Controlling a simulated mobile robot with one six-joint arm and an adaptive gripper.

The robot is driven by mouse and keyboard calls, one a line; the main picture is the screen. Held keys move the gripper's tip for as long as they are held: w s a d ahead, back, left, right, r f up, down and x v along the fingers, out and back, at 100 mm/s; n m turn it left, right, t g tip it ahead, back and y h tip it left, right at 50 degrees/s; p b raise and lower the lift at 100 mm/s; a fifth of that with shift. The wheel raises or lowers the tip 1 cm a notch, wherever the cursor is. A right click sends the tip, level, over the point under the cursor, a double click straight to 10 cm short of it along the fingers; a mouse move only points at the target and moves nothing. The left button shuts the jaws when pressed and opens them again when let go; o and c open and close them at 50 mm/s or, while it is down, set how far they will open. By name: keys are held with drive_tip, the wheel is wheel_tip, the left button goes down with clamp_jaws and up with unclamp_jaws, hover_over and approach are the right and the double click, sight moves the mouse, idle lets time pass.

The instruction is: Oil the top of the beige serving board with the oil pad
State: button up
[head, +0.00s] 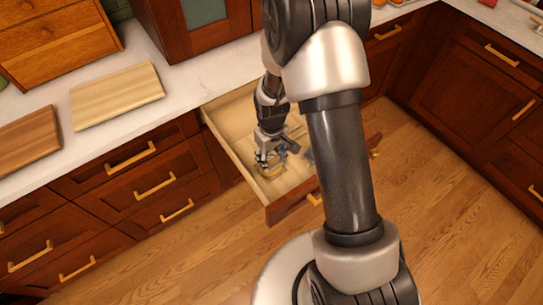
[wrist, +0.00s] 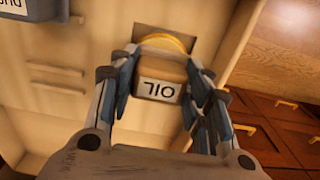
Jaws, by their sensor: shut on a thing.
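The beige serving board (head: 117,94) lies flat on the white counter at the left in the head view. The oil pad (wrist: 160,80), a tan block with a white label reading "OIL" and a yellowish round part, is between my gripper's fingers in the wrist view. My gripper (head: 266,162) is down inside the open drawer (head: 232,147), shut on the pad. In the head view the pad shows only as a small yellowish patch below the fingers. I cannot tell whether the pad touches the drawer floor.
A darker brown board (head: 28,140) lies left of the beige one. A grey-blue item (wrist: 35,8) with partly cut-off lettering is also in the drawer. The drawer walls surround my gripper. A wooden drawer box (head: 62,42) stands behind the boards.

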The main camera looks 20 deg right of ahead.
sight(272, 157)
drive_tip(key=shift+f+b, duration=0.4)
drive_tip(key=shift+f, duration=0.15)
idle(1.2)
drive_tip(key=shift+r, duration=0.1)
drive_tip(key=shift+r+p, duration=2.55)
drive_tip(key=shift+r, duration=0.85)
